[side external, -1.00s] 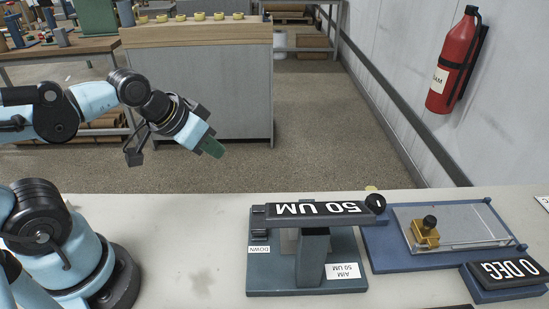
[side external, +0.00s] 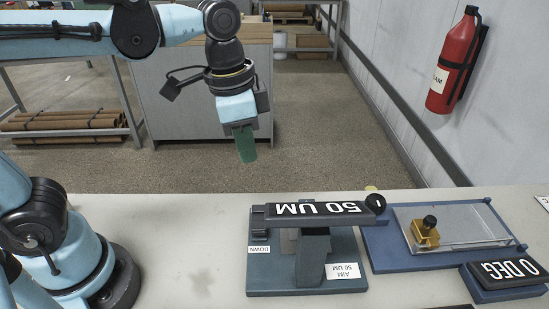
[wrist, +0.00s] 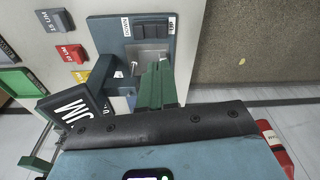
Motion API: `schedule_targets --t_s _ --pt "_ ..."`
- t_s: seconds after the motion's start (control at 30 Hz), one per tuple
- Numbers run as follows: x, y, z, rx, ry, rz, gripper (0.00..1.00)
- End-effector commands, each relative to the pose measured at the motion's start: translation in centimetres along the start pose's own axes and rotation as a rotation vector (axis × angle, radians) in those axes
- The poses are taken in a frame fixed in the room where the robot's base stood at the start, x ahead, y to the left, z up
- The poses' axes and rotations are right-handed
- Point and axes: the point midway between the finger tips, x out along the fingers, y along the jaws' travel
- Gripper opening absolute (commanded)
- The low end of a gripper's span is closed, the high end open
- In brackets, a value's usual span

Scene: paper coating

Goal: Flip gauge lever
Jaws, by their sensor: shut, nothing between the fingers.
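The gauge (side external: 262,280) is a dark blue-grey stand on the bench with a "DOWN" label and an "AIM 50 UM" label. My gripper (side external: 245,145) has green fingers, shut and empty, pointing down in the air above and behind the gauge's left end. In the wrist view the green fingers (wrist: 158,88) overlap the gauge (wrist: 185,30), which bears a "DOWN" label and a second label. The "UM" plate (wrist: 75,105) shows at left, cut off.
A blue tray (side external: 378,245) with a clear plate and a brass block (side external: 424,235) stands right of the gauge. Coloured "UM" tags (wrist: 72,53) lie at left in the wrist view. The bench left of the gauge is clear.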

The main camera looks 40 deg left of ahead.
Motion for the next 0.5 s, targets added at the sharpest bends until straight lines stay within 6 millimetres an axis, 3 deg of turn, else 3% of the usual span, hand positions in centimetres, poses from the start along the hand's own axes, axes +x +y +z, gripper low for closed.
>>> schedule_targets --t_s 0.2,0.5 --pt "-0.8 2.0 -1.4 0.142 -0.106 0.052 0.0" --pt "-1.0 2.4 -1.5 0.173 -0.13 0.064 0.0"
